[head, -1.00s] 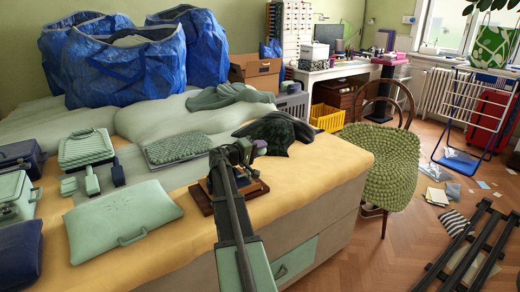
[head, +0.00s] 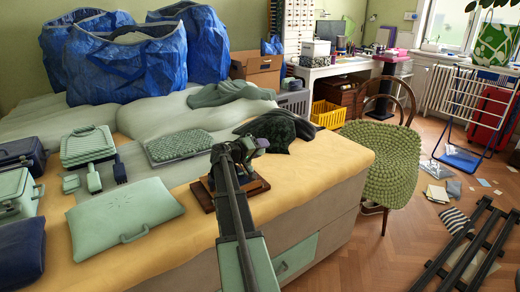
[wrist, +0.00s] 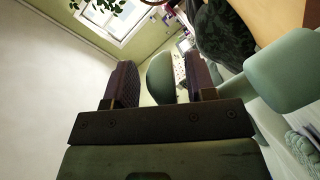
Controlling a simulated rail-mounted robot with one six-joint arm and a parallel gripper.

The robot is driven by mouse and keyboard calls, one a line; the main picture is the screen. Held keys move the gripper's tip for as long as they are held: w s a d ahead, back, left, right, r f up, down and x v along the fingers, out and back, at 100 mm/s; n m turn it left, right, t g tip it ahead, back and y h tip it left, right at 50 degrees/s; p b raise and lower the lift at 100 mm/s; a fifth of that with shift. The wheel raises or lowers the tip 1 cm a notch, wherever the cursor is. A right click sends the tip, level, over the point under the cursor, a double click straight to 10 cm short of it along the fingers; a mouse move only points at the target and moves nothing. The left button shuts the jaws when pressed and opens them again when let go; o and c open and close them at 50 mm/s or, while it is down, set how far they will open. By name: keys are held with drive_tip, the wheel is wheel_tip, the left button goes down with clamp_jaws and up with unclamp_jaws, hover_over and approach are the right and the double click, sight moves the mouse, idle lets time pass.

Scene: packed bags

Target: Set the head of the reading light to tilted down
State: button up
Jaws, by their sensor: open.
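My gripper (head: 252,146) is above the near edge of the bed, over a brown wooden base (head: 204,196) that looks like the foot of the reading light. My arm hides most of what stands on this base. In the wrist view my gripper (wrist: 161,80) is open, with one dark finger on each side. A smooth rounded green piece (wrist: 160,72), perhaps the light's head, shows between the fingers. I cannot tell whether they touch it. A larger pale green part (wrist: 285,70) is at the right; I cannot tell what it belongs to. The head's tilt is unclear.
A dark crumpled cloth (head: 280,130) lies just behind my gripper. A green padded case (head: 125,210) and several small green items lie to the left on the bed (head: 300,185). Blue bags (head: 125,60) stand behind. A green chair (head: 380,160) is at the right.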

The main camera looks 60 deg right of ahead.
drive_tip(key=shift+a, duration=0.15)
drive_tip(key=p+v, duration=0.2)
drive_tip(key=v, duration=0.8)
drive_tip(key=shift+w+a+r, duration=0.1)
drive_tip(key=shift+a, duration=0.2)
drive_tip(key=shift+o, duration=0.3)
